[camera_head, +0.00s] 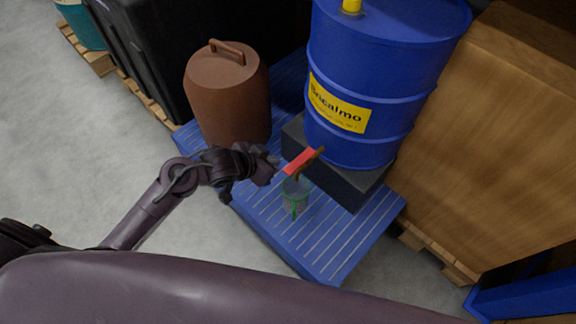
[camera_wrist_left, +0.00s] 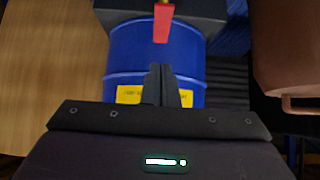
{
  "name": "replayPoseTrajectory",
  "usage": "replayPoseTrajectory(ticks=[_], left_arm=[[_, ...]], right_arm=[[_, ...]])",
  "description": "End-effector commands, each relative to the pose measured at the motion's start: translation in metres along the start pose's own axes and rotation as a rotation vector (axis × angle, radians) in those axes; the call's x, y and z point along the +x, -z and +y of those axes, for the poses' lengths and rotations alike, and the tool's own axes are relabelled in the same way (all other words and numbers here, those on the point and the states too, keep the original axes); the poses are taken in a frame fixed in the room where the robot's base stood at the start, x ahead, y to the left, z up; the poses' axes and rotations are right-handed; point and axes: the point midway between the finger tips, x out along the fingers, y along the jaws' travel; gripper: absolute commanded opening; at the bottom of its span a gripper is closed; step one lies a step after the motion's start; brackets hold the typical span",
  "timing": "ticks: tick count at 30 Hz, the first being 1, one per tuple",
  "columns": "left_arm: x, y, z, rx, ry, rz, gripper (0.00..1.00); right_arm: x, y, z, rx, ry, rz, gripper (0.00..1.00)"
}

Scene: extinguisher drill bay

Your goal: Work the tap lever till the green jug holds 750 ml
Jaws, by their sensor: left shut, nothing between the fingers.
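The red tap lever (camera_head: 299,160) sits on a brown tap (camera_head: 311,163) at the foot of the blue drum (camera_head: 390,85). In the left wrist view the lever (camera_wrist_left: 162,24) shows beyond my fingers. The see-through green jug (camera_head: 295,196) stands below the tap on the blue slatted platform (camera_head: 335,255). I cannot read its level or tell whether water is running. My left gripper (camera_head: 273,165) is just left of the lever, apart from it as far as I can see. Its fingers (camera_wrist_left: 160,85) are shut and empty. My right gripper is out of view.
The drum rests on a dark block (camera_head: 345,187). A brown lidded container (camera_head: 228,95) stands close behind my left gripper. A large wooden crate (camera_head: 500,130) is to the right. Bare grey floor (camera_head: 70,150) lies to the left.

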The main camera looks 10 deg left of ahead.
Motion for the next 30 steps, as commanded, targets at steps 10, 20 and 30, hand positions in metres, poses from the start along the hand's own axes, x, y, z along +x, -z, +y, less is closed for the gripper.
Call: replayPoseTrajectory(ticks=[10,20,30], left_arm=[[0.074,0.000,0.000,-0.001,0.000,0.001,0.00],[0.110,-0.024,0.000,0.001,0.001,0.000,0.00],[0.114,-0.028,0.000,0.002,0.001,0.001,0.00]], right_arm=[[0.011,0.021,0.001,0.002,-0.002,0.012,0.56],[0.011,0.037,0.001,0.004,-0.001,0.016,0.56],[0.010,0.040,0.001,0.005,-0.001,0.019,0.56]])
